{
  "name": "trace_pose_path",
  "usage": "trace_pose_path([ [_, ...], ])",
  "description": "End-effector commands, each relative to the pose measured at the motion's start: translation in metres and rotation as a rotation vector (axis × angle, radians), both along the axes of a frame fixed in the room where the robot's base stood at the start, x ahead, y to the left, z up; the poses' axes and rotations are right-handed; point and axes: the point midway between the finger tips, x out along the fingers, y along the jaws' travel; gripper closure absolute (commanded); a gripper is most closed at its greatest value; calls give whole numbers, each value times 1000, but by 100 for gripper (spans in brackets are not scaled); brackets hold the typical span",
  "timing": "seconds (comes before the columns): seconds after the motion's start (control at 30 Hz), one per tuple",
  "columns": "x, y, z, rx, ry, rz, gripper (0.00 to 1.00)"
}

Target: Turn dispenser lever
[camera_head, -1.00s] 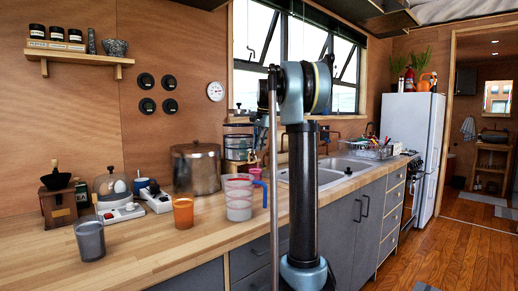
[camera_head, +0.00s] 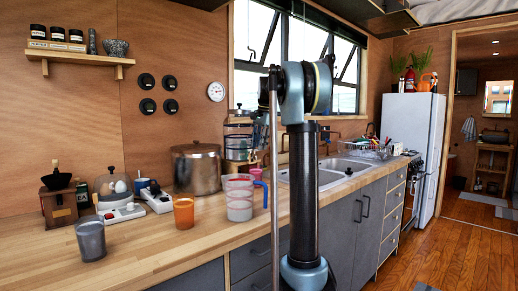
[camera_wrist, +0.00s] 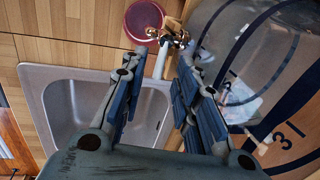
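The drink dispenser (camera_head: 238,143) is a clear tank on the counter, partly hidden behind my arm in the head view. In the wrist view its large clear body (camera_wrist: 235,65) with dark markings fills the right side. Its small metal tap and lever (camera_wrist: 170,38) show at the top middle, just beyond my fingertips. My gripper (camera_wrist: 163,62) is open, with its two fingers apart and nothing visible held between them. The tap appears between and ahead of the tips; I cannot tell whether a finger touches the lever. A red cup (camera_wrist: 145,18) is close by the tap.
The sink (camera_wrist: 62,105) lies left of my gripper in the wrist view. In the head view a metal pot (camera_head: 196,168), a measuring jug (camera_head: 239,200) and an orange cup (camera_head: 184,211) stand on the counter near the dispenser.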

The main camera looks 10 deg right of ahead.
Motion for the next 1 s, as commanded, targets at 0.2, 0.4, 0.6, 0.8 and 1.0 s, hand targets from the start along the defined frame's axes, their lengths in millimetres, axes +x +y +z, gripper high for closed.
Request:
trace_pose_path([
  [0.2, -5, -4, 37, 0, 0, 0, 71],
  [0.4, -11, -8, 72, 0, 0, 1, 71],
  [0.6, -14, -11, 96, 1, 0, 1, 71],
  [0.8, -16, -12, 105, 1, 0, 1, 71],
  [1.0, -16, -12, 106, 1, 1, 0, 71],
])
